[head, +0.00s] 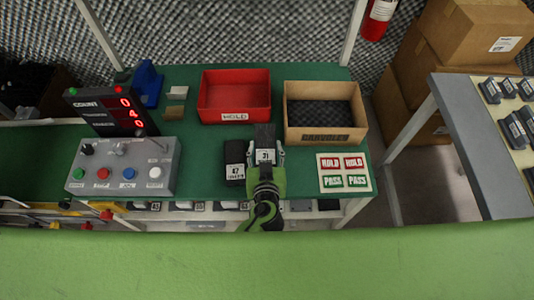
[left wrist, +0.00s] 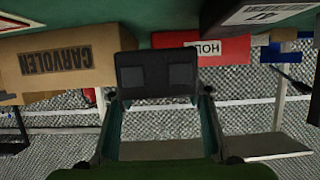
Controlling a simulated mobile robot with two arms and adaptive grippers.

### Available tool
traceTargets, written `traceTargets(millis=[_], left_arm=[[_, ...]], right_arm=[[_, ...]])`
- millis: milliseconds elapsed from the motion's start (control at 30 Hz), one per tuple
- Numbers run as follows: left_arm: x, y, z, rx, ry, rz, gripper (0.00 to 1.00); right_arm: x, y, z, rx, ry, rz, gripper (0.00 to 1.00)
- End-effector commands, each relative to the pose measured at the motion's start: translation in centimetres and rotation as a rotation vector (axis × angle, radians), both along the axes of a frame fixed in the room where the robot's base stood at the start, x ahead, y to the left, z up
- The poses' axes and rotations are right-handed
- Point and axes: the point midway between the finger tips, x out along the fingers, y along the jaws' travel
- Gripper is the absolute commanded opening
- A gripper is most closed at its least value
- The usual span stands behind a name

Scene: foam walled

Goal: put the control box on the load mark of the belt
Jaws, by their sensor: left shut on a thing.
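My left gripper (head: 266,176) is shut on a dark control box (head: 265,136) with a white numbered label, over the front of the green bench. In the left wrist view the dark box (left wrist: 156,74) sits between the fingertips (left wrist: 158,99), its face with two darker square patches showing. A second dark box (head: 235,163), labelled 47, lies on the bench just left of the held one; its label also shows at the top right of the left wrist view (left wrist: 265,12). I cannot make out a belt or a load mark. My right gripper is not in view.
Behind the held box stand a red HOLD bin (head: 234,96) and a cardboard CARVOLEN box (head: 325,110). A HOLD/PASS card (head: 344,172) lies right. A grey button console (head: 122,166) and a red-digit counter (head: 111,111) stand left. A grey-edged table (head: 480,150) with dark devices is far right.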

Motion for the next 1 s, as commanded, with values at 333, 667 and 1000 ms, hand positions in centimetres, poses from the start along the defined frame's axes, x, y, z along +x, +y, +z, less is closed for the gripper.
traceTargets(millis=[333,667,1000], left_arm=[[2.7,-0.8,-3.4,-0.001,-0.005,-0.001,0.15],[2.7,-0.7,-6.1,-0.001,-0.005,0.000,0.15],[2.7,-0.7,-6.5,-0.002,-0.004,0.001,0.15]], right_arm=[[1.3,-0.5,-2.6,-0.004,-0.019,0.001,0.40],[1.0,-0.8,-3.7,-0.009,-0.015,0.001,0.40],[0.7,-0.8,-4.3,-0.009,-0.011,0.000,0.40]])
